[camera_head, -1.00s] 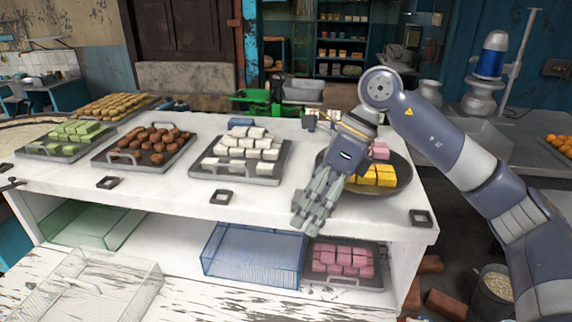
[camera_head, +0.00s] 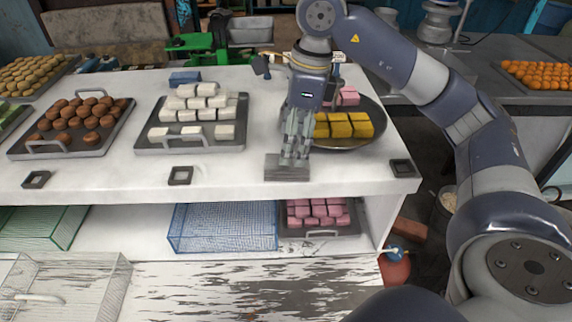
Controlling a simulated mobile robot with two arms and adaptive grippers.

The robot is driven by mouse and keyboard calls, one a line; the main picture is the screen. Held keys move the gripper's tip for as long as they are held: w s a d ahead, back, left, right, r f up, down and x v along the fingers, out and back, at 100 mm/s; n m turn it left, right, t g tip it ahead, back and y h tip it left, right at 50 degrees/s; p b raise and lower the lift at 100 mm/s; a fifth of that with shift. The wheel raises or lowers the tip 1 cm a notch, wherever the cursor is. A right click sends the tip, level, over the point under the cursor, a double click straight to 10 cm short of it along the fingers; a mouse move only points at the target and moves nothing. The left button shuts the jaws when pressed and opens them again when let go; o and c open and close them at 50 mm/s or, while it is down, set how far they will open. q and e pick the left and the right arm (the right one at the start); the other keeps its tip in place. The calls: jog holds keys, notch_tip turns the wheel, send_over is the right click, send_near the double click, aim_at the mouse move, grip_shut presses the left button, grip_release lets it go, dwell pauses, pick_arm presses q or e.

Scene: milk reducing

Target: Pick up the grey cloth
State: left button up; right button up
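The grey cloth (camera_head: 280,174) lies as a small flat piece near the front edge of the white counter, below the round pan. My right gripper (camera_head: 295,158) points down with its fingertips over the back part of the cloth and hides some of it. I cannot tell whether the fingertips touch the cloth or whether they are open or shut. My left gripper is not in view.
The round pan (camera_head: 372,137) with yellow and pink blocks is just right of my gripper. A tray (camera_head: 238,135) of white blocks is to the left. Dark square frames (camera_head: 180,176) sit along the front edge. A blue wire basket (camera_head: 222,230) is on the shelf below.

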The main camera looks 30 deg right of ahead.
aim_at(287, 167)
jog(key=shift+a+f+p, duration=0.2)
jog(key=shift+f+p, duration=0.2)
jog(key=shift+f, duration=0.1)
jog(key=shift+a+f+p, duration=0.15)
jog(key=shift+f+p, duration=0.2)
jog(key=shift+f, duration=0.1)
notch_tip(287, 167, down, 2)
jog(key=shift+w+a+f, duration=0.1)
jog(key=shift+a+f, duration=0.05)
jog(key=shift+f+p, duration=0.25)
jog(key=shift+p, duration=0.05)
jog(key=shift+w+f, duration=0.1)
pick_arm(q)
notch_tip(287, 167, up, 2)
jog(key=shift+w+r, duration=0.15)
pick_arm(e)
jog(key=c, duration=1.2)
